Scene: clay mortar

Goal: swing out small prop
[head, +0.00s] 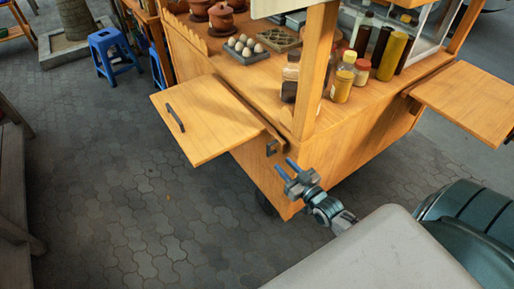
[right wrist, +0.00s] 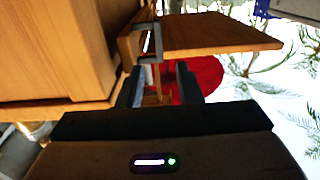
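The small prop appears to be the narrow wooden piece (right wrist: 127,47) with a grey metal handle (right wrist: 150,58), beside the cart wall in the right wrist view. In the head view a dark handle (head: 271,148) shows on the cart side, just below the folding shelf (head: 208,120). My right gripper (head: 286,168) is open, just in front of and below that handle. In the right wrist view its two fingers (right wrist: 160,86) are apart, with the handle just beyond them; I see no grip on it. My left gripper is not in view.
The wooden cart (head: 340,140) carries eggs (head: 245,46), clay pots (head: 221,17) and several bottles (head: 388,55) on top. A second shelf (head: 470,100) sticks out at right. Blue stools (head: 113,52) stand behind. The paved floor (head: 140,200) left of the cart is clear.

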